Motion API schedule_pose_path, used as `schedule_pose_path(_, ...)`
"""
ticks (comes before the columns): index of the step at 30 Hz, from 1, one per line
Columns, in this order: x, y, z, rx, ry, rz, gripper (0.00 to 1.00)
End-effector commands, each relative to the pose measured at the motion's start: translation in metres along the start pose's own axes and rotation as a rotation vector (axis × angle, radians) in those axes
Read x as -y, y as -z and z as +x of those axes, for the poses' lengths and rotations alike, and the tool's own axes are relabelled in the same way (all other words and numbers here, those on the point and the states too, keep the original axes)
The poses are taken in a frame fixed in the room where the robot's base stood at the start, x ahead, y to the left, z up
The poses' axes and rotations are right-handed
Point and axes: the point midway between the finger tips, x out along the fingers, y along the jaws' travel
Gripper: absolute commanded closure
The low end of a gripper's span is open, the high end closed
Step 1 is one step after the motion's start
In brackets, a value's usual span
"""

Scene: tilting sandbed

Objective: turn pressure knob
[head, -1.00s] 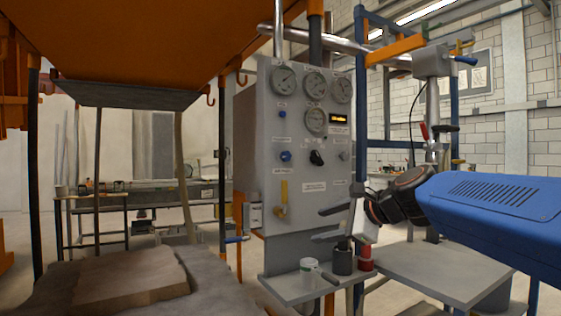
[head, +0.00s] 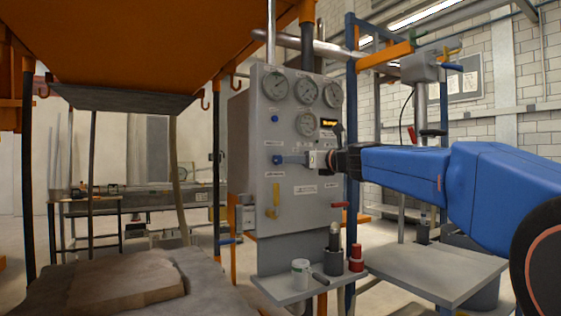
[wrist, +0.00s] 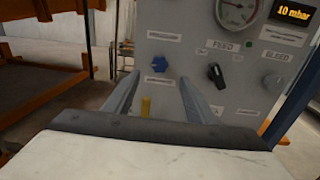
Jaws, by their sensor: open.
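A blue knob (wrist: 159,61) sits on the grey control panel (wrist: 182,25); the small labels by it are too blurred to read. In the wrist view it appears between the tips of my gripper (wrist: 159,77), whose two fingers are spread apart and hold nothing. In the head view my gripper (head: 283,159) reaches left across the panel face with its tips at the blue knob, largely covering it. I cannot tell whether the fingers touch it. A black pointer knob (wrist: 214,73) under the word FEED is just right of the right finger.
A digital display (wrist: 292,12) reads 10 mbar, beside a round gauge (wrist: 236,9). A yellow valve handle (head: 276,193) is below the blue knob. A shelf (head: 292,291) under the panel carries a white cup (head: 300,273) and a red-topped item (head: 356,258).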

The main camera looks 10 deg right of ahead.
Motion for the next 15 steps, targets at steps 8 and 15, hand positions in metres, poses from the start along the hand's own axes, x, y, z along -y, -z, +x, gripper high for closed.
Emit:
schedule_pose_path(8,0.000,0.001,0.050,-0.001,-0.001,0.000,0.49)
schedule_pose_path(15,0.000,0.001,0.086,-0.001,0.000,-0.002,0.49)
